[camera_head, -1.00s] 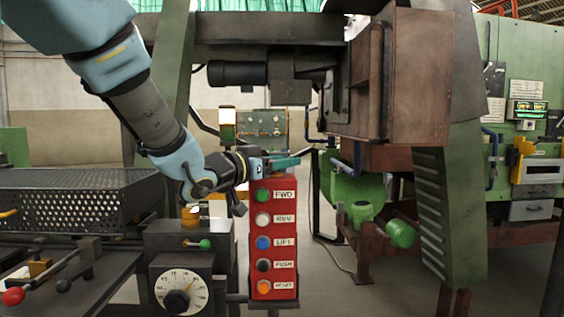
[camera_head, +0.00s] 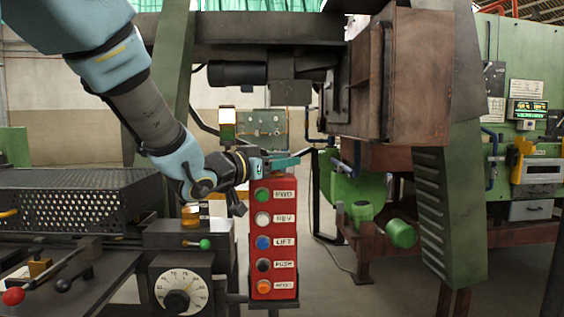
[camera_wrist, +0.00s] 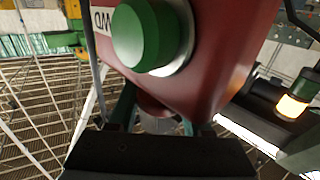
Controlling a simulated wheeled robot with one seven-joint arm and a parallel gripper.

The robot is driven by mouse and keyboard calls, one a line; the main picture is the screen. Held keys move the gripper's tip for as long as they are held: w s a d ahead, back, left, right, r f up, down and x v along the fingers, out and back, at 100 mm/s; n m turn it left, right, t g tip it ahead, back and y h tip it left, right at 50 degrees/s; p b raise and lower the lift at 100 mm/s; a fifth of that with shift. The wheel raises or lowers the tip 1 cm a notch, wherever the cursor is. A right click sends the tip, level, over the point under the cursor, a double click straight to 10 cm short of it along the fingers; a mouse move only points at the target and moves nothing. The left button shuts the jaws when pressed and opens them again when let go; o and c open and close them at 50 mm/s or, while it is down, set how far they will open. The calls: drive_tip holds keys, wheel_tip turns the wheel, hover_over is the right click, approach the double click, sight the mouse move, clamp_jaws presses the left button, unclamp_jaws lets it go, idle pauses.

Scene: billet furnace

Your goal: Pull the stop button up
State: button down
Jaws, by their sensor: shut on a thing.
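The red control box (camera_head: 284,225) stands upright in front of me with a column of buttons down its face. In the wrist view the box shows upside down, with its green FWD button (camera_wrist: 148,35) close to the camera. My gripper (camera_head: 284,162) is at the top end of the box, reaching in from the left. In the wrist view my gripper (camera_wrist: 163,118) has its two fingers around the stop button (camera_wrist: 158,124) at that end and is shut on it. The button is mostly hidden by the fingers and the dark gripper body. I cannot tell how high it sits.
A dial box (camera_head: 180,284) with a green-tipped lever is left of the control box, below my arm. A perforated black cover (camera_head: 80,203) lies further left. A rusty furnace housing (camera_head: 420,80) and green frame parts stand behind and to the right.

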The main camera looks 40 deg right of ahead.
idle(0.3)
drive_tip(key=shift+r, duration=0.7)
drive_tip(key=shift+c, duration=1.6)
unclamp_jaws()
drive_tip(key=shift+a, duration=0.1)
drive_tip(key=shift+a+f, duration=0.1)
drive_tip(key=shift+a, duration=0.25)
drive_tip(key=s+a+b, duration=0.1)
drive_tip(key=a+b, duration=0.2)
drive_tip(key=a, duration=0.7)
